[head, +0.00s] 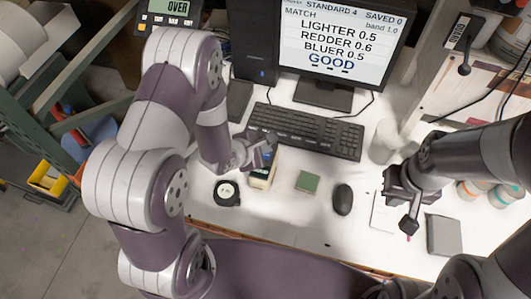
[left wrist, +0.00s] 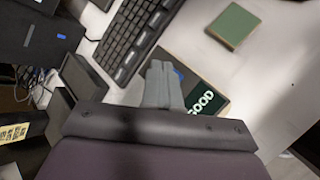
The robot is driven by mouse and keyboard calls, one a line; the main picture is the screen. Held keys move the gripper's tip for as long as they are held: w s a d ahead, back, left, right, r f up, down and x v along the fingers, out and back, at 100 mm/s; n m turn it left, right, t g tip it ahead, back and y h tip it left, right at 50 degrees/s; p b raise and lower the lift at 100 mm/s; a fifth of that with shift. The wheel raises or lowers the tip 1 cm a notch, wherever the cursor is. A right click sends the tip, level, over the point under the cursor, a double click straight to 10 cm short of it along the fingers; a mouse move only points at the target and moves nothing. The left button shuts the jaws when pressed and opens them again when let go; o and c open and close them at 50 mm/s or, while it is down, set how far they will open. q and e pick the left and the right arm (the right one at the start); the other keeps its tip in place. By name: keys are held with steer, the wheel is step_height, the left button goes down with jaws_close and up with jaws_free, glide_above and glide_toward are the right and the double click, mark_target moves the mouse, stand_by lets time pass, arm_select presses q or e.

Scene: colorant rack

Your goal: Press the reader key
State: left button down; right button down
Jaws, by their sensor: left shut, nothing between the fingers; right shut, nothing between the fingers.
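The reader (head: 262,179) is a small cream box with a dark screen, standing on the white table in front of the keyboard. Its screen (left wrist: 205,101) shows GOOD in the left wrist view. A blue key (left wrist: 179,73) peeks out beside my left fingertips (left wrist: 163,72). In the head view my left gripper (head: 266,150) is shut and empty over the reader's far end and hides part of it. I cannot tell whether the fingertips touch the key. My right gripper (head: 408,222) is shut and empty above the table's right part.
The monitor (head: 335,38) reads LIGHTER 0.5, REDDER 0.6, BLUER 0.5, GOOD. A keyboard (head: 306,133) lies behind the reader. A green square (head: 307,182), a black mouse (head: 342,199) and a black round item (head: 227,193) lie near it. A display (head: 170,10) reads OVER.

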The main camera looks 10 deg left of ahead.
arm_select(q)
steer(key=shift+f, duration=0.1)
stand_by(0.3)
steer(key=shift+f, duration=0.35)
steer(key=shift+f+b, duration=0.3)
steer(key=shift+f, duration=0.05)
stand_by(0.5)
steer(key=shift+r, duration=0.1)
steer(key=shift+r+p, duration=0.7)
steer(key=shift+p, duration=0.2)
steer(key=shift+r, duration=0.1)
step_height(320, 180, up, 5)
steer(key=p, duration=0.5)
